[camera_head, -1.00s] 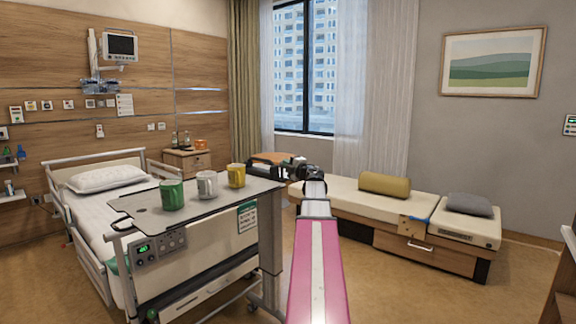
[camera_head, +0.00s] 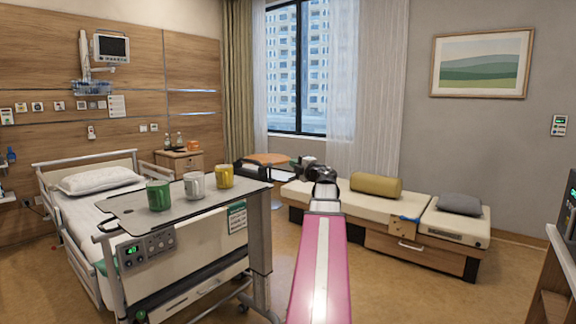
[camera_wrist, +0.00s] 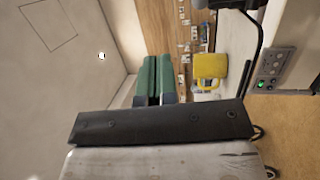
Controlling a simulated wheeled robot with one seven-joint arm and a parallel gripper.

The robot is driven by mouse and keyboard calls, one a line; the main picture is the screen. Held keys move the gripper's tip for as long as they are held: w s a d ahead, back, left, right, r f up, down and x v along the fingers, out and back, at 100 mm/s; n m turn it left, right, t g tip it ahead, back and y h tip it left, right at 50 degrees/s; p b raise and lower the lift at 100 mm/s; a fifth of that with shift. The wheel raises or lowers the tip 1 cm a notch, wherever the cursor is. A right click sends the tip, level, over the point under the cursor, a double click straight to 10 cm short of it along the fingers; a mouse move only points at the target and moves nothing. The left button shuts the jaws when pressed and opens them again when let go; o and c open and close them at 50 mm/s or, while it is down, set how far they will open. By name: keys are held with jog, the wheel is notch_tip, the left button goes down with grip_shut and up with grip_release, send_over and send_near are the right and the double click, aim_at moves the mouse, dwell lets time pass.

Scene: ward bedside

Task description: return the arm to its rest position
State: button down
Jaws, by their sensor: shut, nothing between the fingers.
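My arm (camera_head: 322,250) reaches forward from the bottom of the head view, with its pink link in the middle. Its dark end bends left toward my gripper (camera_head: 246,171), just right of the yellow mug as seen there. In the wrist view my gripper (camera_wrist: 155,80) shows green fingers close together beyond a black body, with nothing between them. The yellow mug (camera_head: 224,175) stands upright on the overbed table and also shows in the wrist view (camera_wrist: 210,69). I cannot tell the exact gap between gripper and mug.
The overbed table (camera_head: 215,197) also bears a green mug (camera_head: 158,195) and a white mug (camera_head: 194,185). The bed (camera_head: 85,207) is at left. A daybed (camera_head: 335,197) with a yellow bolster (camera_head: 376,185) is at right. Open floor (camera_head: 405,290) lies right of my arm.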

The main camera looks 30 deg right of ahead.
jog(key=shift+s, duration=0.3)
jog(key=w+a+f+m+g+h, duration=0.1)
jog(key=a+f+m+g+h, duration=0.2)
jog(key=a+f+m, duration=0.5)
jog(key=a+f+m+g+h, duration=0.3)
jog(key=f+m+h, duration=0.1)
jog(key=f, duration=0.8)
jog(key=w+a+f+m+g+h, duration=0.1)
jog(key=a+f+m+g+h, duration=0.2)
jog(key=a+f+m, duration=0.5)
jog(key=s+a+f+g+y, duration=0.6)
jog(key=s+a+f+g, duration=0.4)
jog(key=s+a+f, duration=0.8)
notch_tip(320, 180, down, 3)
jog(key=shift+a+r+g, duration=0.1)
jog(key=shift+a+g, duration=0.2)
jog(key=shift+a, duration=0.75)
